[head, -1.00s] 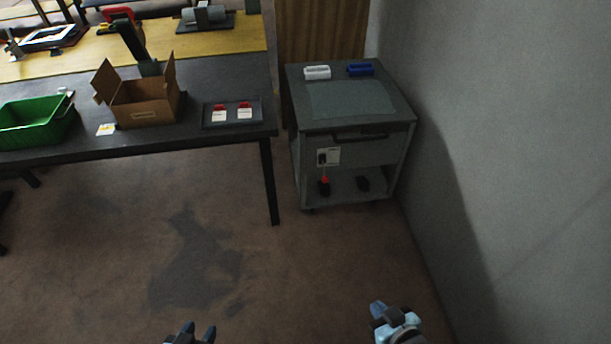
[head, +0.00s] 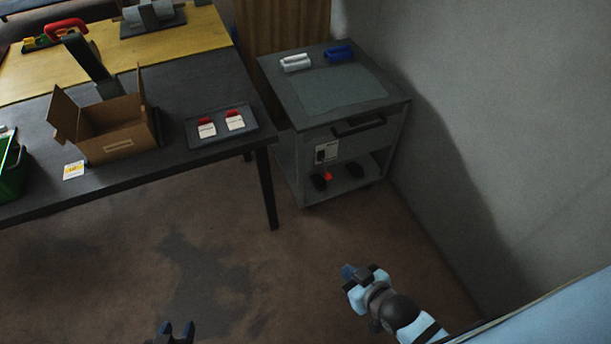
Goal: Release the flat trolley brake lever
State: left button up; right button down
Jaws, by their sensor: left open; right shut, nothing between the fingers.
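The grey trolley (head: 295,122) stands against the wall at the back right, with a flat top, a dark drawer handle and a lower shelf. On its front is a small white plate (head: 327,152) with a dark part on it. A small red knob (head: 328,176), which looks like the brake lever's end, shows just below the plate; the lever's exact angle is too small to tell. My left gripper (head: 177,330) is open and empty at the bottom edge, far from the trolley. My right gripper (head: 349,272) is shut and empty, in front of and below the trolley, apart from it.
A dark table (head: 210,82) stands left of the trolley, its leg (head: 267,190) near it. It bears an open cardboard box (head: 118,140) and a tray (head: 247,135). A white block (head: 296,63) and a blue block (head: 340,53) lie on the trolley. The grey wall (head: 480,130) bounds the right; floor in front is clear.

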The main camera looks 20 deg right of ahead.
aim_at(327, 176)
jog(key=i+j, duration=0.45)
jog(key=j, duration=0.3)
jog(key=i+j, duration=0.25)
jog(key=j+z, duration=0.05)
jog(key=j, duration=0.05)
